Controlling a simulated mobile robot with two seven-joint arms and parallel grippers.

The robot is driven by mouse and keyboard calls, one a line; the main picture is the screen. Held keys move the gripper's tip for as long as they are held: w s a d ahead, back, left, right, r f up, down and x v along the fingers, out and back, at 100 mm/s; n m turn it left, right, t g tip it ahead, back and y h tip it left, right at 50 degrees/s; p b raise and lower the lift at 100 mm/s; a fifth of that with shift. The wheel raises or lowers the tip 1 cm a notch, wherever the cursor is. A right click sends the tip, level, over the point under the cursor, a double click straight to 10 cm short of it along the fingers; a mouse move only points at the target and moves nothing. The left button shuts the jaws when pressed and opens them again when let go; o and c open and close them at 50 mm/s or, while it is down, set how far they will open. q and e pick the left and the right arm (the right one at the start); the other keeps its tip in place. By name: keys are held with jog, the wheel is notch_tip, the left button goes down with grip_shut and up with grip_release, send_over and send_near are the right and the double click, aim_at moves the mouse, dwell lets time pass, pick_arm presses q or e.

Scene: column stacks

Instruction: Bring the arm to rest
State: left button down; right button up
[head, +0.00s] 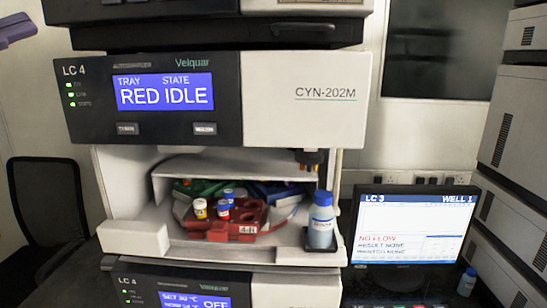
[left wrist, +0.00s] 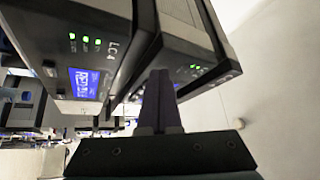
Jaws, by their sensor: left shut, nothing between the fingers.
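My left gripper (head: 18,30) shows at the top left edge of the head view, raised beside the LC 4 stack and clear of it. In the left wrist view its dark purple fingers (left wrist: 159,85) are together with nothing between them. They point towards the LC 4 housings, whose tilted screen and green lights show behind. My right gripper is in neither view.
The LC 4 module (head: 300,97) reads "TRAY RED, STATE IDLE". Its open bay below holds a red rack (head: 205,229) with several vials. A blue-capped bottle (head: 321,228) stands at the bay's right. A monitor (head: 415,228) and black chair (head: 48,205) flank the stack.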

pick_arm(q)
jog(key=w+a+f+n+g+y, duration=0.1)
jog(key=a+f+n+g+y, duration=0.1)
jog(key=a+f+n+y, duration=0.5)
jog(key=w+a+f+n+g+y, duration=0.1)
jog(key=a+f+n+g+y, duration=0.1)
jog(key=a+n+y, duration=0.7)
jog(key=s+a+f+n+g+y, duration=0.2)
jog(key=s+a+f+g+y, duration=0.1)
jog(key=s+a+f+g, duration=0.35)
jog(key=s+a+f+n+g+y, duration=0.2)
jog(key=s+a+f+g, duration=0.25)
jog(key=s+g, duration=0.4)
jog(key=s+d+f+m+t+h, duration=0.1)
jog(key=s+d+f+m+h, duration=0.15)
jog(key=d+f, duration=0.65)
jog(key=s+d+f+m+t+h, duration=0.1)
jog(key=s+d+f+t+h, duration=0.2)
jog(key=d, duration=0.9)
jog(key=s+d+h, duration=0.2)
jog(key=s+d, duration=0.3)
jog(key=d, duration=0.5)
jog(key=s+d+h, duration=0.3)
jog(key=s+d, duration=0.2)
jog(key=d, duration=0.5)
notch_tip(320, 180, up, 23)
jog(key=w+p, duration=0.1)
jog(key=p, duration=2.2)
jog(key=shift+a+r, duration=0.15)
jog(key=shift+r, duration=0.05)
